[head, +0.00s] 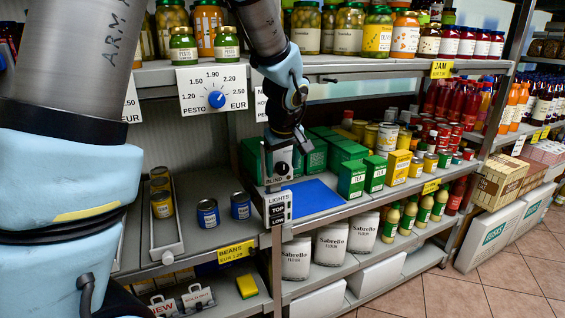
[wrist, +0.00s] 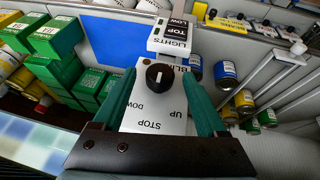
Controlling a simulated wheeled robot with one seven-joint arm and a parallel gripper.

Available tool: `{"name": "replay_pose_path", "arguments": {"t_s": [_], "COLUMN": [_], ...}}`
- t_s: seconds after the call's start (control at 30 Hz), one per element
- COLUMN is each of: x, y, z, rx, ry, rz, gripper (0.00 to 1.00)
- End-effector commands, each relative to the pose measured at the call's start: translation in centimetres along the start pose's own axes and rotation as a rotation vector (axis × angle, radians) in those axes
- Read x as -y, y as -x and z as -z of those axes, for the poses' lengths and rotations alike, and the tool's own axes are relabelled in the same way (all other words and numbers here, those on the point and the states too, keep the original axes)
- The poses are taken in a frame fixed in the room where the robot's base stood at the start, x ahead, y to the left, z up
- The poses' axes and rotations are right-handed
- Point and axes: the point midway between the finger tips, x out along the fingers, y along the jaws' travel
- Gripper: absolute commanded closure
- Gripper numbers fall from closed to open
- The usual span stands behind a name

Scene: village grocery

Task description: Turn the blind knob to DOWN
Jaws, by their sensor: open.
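The blind knob (wrist: 159,76) is round and black on a white panel (wrist: 150,117) lettered UP, STOP and DOWN, which appears upside down in the wrist view. In the head view the knob (head: 282,168) shows on its small box above the LIGHTS box. My gripper (wrist: 160,88) is open, its two green fingers on either side of the panel with the knob between them. I cannot tell whether the fingers touch anything. In the head view my gripper (head: 287,138) is just above the knob box. Which word the knob points to is too small to tell.
The LIGHTS box (head: 278,208) is directly below the blind box. Green tea boxes (head: 352,178) and a blue mat (head: 312,197) lie to the right, blue tins (head: 208,213) to the left. A shelf of jars with a PESTO price dial (head: 216,99) is above.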

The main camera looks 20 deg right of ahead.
Motion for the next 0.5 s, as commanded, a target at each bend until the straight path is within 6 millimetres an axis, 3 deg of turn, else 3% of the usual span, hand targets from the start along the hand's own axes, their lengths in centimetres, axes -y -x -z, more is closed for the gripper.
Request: {"name": "replay_pose_path", "arguments": {"t_s": [0.27, 0.5], "x": [0.01, 0.01], "y": [-0.21, -0.19], "z": [0.01, 0.00], "rx": [0.000, 0.000], "ry": [0.001, 0.001], "rz": [0.000, 0.000], "gripper": [0.26, 0.50]}}
